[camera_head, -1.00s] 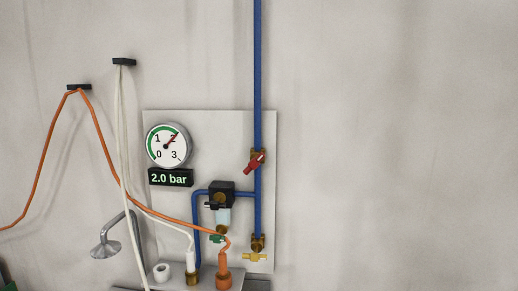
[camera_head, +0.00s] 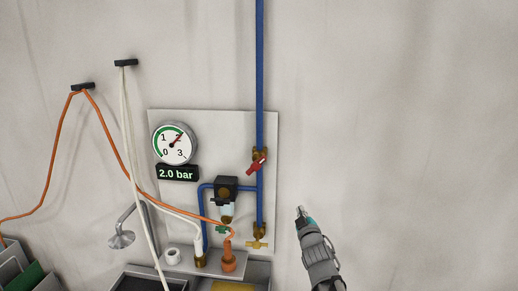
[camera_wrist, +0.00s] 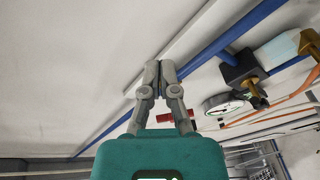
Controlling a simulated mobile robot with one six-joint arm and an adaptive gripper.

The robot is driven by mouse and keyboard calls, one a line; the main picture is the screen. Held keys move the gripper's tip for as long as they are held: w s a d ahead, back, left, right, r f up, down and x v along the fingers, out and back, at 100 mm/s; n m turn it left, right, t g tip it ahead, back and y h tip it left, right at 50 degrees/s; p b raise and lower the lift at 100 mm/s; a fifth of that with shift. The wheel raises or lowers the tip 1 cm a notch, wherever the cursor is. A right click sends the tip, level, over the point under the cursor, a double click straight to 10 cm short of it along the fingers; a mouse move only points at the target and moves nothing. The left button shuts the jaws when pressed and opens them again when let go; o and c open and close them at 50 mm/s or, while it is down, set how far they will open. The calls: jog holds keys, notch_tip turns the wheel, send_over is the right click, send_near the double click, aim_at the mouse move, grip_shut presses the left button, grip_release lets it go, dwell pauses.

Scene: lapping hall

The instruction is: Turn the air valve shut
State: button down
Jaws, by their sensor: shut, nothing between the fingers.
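The air valve's red handle (camera_head: 257,163) sits on a brass body on the vertical blue pipe (camera_head: 260,70) in the head view. The handle points down and left, slanted to the pipe. My gripper (camera_head: 300,211) is to the right of the pipe and lower than the handle, apart from it in the picture. In the wrist view my gripper (camera_wrist: 159,68) has its fingertips together with nothing between them. A red part, likely the valve handle (camera_wrist: 182,117), shows beside and partly behind the fingers there.
A dial gauge (camera_head: 175,143) and a display (camera_head: 178,173) reading 2.0 bar are left of the pipe. A brass tap (camera_head: 257,244) is at the pipe's lower end. Orange (camera_head: 104,146) and white hoses hang at left. The wall at right is bare.

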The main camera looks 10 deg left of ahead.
aim_at(259, 160)
jog(key=s+a+r+n+y+p, duration=0.2)
jog(key=s+a+r+n+y, duration=0.1)
jog(key=a+r+n+y, duration=0.2)
jog(key=s+a+r+n+g+y+p, duration=0.1)
jog(key=s+a+r+n+y+p, duration=0.2)
jog(key=r, duration=0.6)
jog(key=a+n+y, duration=0.1)
jog(key=a+y, duration=0.1)
jog(key=y, duration=0.1)
jog(key=shift+a+r+n+g+y, duration=0.15)
jog(key=shift+a+n+g+y, duration=0.15)
jog(key=shift+a+n+y, duration=0.1)
jog(key=shift+p, duration=0.35)
jog(key=w+a, duration=0.1)
jog(key=w, duration=0.1)
jog(key=w+a+r+p, duration=0.1)
jog(key=w, duration=0.1)
jog(key=w+a+r+p, duration=0.1)
jog(key=w, duration=0.1)
jog(key=shift+w+a+r, duration=0.2)
jog(key=shift+w+r, duration=0.05)
jog(key=shift+w, duration=0.15)
